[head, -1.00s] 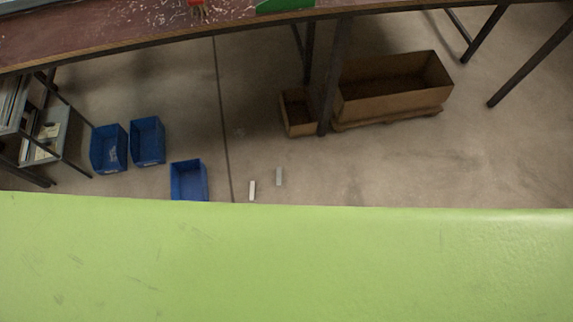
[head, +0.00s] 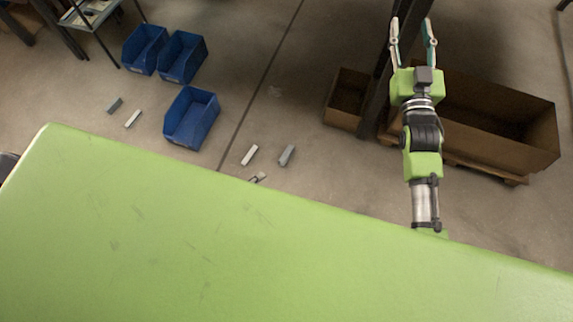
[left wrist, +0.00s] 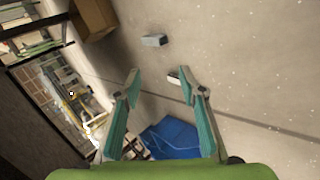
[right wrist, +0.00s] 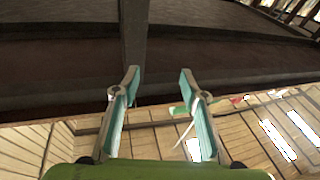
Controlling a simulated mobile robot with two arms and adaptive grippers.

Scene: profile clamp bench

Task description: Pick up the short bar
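On the floor in the head view lie a whitish bar (head: 249,155) and a grey bar (head: 287,155), side by side and apart. Another grey bar (head: 114,105) and another whitish bar (head: 132,119) lie further left. I cannot tell which is the short bar. In the left wrist view, my left gripper (left wrist: 160,77) is open and empty; a grey bar (left wrist: 154,41) lies beyond its tips, and a pale bar end (left wrist: 173,76) shows by the right fingertip. My right gripper (head: 411,25) is open and empty, raised; its open fingers also show in the right wrist view (right wrist: 160,78).
Blue bins (head: 191,117) stand left of the middle bars; one also shows in the left wrist view (left wrist: 172,138). Cardboard boxes (head: 490,118) and a dark table leg (head: 378,95) are at right. My green body hides the lower part of the head view. The floor around the bars is open.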

